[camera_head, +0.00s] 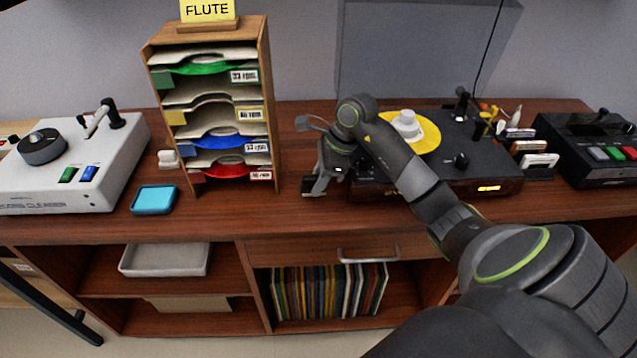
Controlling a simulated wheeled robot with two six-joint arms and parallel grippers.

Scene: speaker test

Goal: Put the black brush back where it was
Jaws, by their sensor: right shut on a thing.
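My right gripper (322,180) hangs over the front part of the wooden table, between the record rack and the turntable. Its jaws point down and are shut on a small dark thing, which looks like the black brush (309,193). The brush is mostly hidden by the fingers, and I cannot tell whether it touches the tabletop. My left gripper is not in view.
The wooden record rack (269,110) stands left of my gripper. The black turntable (483,170) with a yellow record (428,133) is right, partly behind my arm. A blue tray (153,199) and white record cleaner (30,190) are left. A black device (590,140) stands far right.

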